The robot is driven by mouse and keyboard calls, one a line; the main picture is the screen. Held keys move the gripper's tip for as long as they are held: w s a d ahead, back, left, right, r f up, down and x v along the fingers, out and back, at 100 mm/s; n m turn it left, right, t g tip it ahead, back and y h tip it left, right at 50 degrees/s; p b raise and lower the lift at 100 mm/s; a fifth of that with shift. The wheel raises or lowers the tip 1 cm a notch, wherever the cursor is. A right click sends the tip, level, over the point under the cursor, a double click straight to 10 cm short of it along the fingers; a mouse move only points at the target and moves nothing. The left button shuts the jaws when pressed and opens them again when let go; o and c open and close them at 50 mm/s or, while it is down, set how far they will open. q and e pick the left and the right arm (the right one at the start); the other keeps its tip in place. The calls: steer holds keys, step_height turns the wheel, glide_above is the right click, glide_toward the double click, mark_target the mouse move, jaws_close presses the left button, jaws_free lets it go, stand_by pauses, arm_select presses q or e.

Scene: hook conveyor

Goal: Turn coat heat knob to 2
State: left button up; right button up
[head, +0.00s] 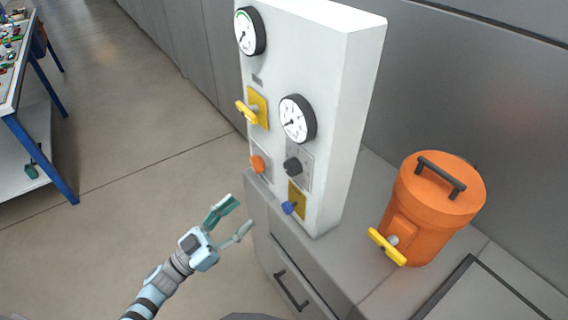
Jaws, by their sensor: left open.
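A white control panel (310,60) stands upright on a grey cabinet. Its dark round knob (293,166) sits on a grey plate below the lower gauge (297,119); its setting is too small to read, and I cannot tell whether it is the coat heat knob. An orange knob (258,164) is to its left, and a blue handle (289,208) on a yellow plate is below it. My left gripper (238,219) is open and empty, in front of the panel at lower left, apart from every control. My right gripper is not in view.
A yellow handle (248,112) and an upper gauge (249,31) are on the panel's left side. An orange canister (436,205) with a yellow tap stands on the counter at right. A blue-legged table (38,150) is far left. The floor between is clear.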

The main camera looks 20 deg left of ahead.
mark_target(288, 172)
arm_select(q)
steer(key=shift+m+g+h, duration=0.3)
steer(key=shift+h, duration=0.2)
steer(key=x, duration=0.5)
steer(key=p+x, duration=0.1)
steer(key=x, duration=0.3)
steer(key=r+p+x, duration=0.1)
steer(key=x, duration=0.4)
steer(key=shift+s+d+r, duration=0.1)
steer(key=shift+d, duration=0.3)
steer(key=c, duration=1.2)
